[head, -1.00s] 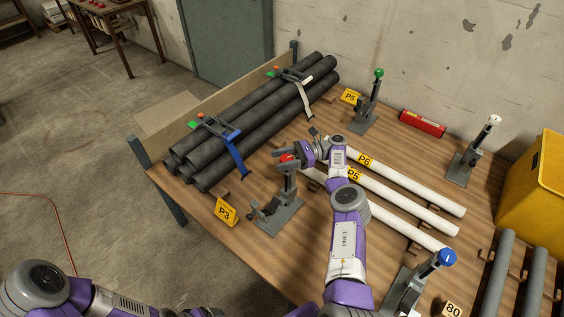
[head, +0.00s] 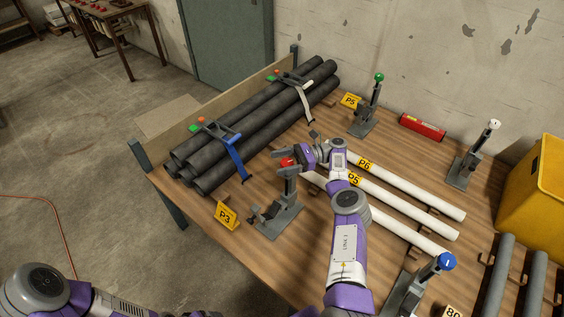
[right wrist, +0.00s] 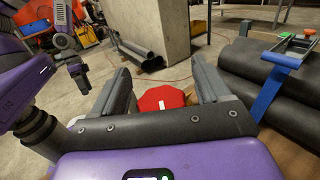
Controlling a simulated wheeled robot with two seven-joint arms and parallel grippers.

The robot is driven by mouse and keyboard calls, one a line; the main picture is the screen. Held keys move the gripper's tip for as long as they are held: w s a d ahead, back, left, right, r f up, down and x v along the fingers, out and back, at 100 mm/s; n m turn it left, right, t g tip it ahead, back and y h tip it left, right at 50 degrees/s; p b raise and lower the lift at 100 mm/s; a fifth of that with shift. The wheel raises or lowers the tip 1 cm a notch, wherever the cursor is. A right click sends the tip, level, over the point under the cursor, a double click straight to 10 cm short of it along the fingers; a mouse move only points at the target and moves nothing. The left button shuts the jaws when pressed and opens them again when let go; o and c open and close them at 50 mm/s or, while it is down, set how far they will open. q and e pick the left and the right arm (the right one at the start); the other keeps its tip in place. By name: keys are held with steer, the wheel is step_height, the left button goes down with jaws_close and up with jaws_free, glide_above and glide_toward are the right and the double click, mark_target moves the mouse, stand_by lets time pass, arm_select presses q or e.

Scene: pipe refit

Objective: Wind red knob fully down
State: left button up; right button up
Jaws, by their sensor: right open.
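The red knob (head: 287,161) tops a grey clamp stand (head: 283,208) near the front edge of the wooden table. In the right wrist view the red knob (right wrist: 160,98) is a red, many-sided cap with a pale mark. My right gripper (head: 286,155) is open at the knob, and its fingers (right wrist: 163,85) lie on either side of it with gaps showing. My left arm shows at the lower left of the head view, with its gripper out of that picture. What looks like my left gripper (right wrist: 79,78) is small and dark in the right wrist view; its jaws are unclear.
Black pipes (head: 250,125) lie strapped behind the knob stand. White pipes (head: 405,195) lie right of it under my right arm. Stands with green (head: 379,77), white (head: 495,124) and blue (head: 446,261) knobs stand around. A yellow P3 sign (head: 227,215) is close by.

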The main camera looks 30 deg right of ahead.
step_height(320, 180, up, 10)
steer(key=p, duration=0.8)
steer(key=shift+f, duration=0.2)
